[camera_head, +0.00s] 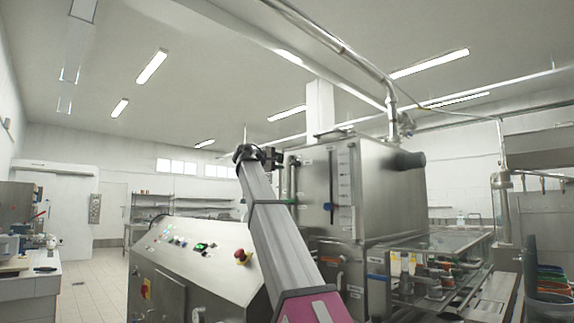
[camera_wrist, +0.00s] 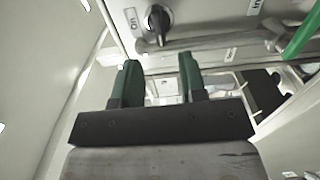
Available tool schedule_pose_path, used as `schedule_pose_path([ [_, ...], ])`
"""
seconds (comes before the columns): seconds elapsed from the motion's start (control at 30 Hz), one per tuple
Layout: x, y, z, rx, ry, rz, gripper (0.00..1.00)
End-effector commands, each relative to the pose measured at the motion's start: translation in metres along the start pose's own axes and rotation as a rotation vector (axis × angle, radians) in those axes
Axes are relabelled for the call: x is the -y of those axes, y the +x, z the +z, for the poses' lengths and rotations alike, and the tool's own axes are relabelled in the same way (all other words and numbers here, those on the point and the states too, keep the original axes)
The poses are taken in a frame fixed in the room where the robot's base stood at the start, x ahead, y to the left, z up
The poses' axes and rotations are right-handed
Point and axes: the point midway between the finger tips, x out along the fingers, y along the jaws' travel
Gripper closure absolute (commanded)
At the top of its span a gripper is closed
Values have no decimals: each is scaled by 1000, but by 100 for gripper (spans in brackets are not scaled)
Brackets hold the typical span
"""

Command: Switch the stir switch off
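A black rotary knob (camera_wrist: 158,22) with a pointer-like handle sits on a pale metal panel in the wrist view, with small letters beside it that look like "ON". Whether it is the stir switch I cannot tell. My gripper (camera_wrist: 159,62) has two green-tipped fingers set wide apart with nothing between them. The knob lies beyond the fingertips, apart from them. In the head view my gripper (camera_head: 270,158) is small and dark, raised beside the steel tank (camera_head: 380,190).
A sloped control panel (camera_head: 200,250) with coloured buttons and a red emergency stop (camera_head: 242,256) stands left of the tank. Pipes (camera_head: 435,275) lie at the lower right. A green bar (camera_wrist: 302,32) runs near the knob. Open floor (camera_head: 95,290) lies at the left.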

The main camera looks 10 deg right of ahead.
Motion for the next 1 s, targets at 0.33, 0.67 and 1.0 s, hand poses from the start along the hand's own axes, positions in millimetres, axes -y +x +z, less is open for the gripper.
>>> schedule_pose_path([
  [0.33,0,-32,0,0,0,0,62],
  [0.67,0,-32,0,1,-1,0,62],
  [1.0,0,-32,0,1,0,0,62],
])
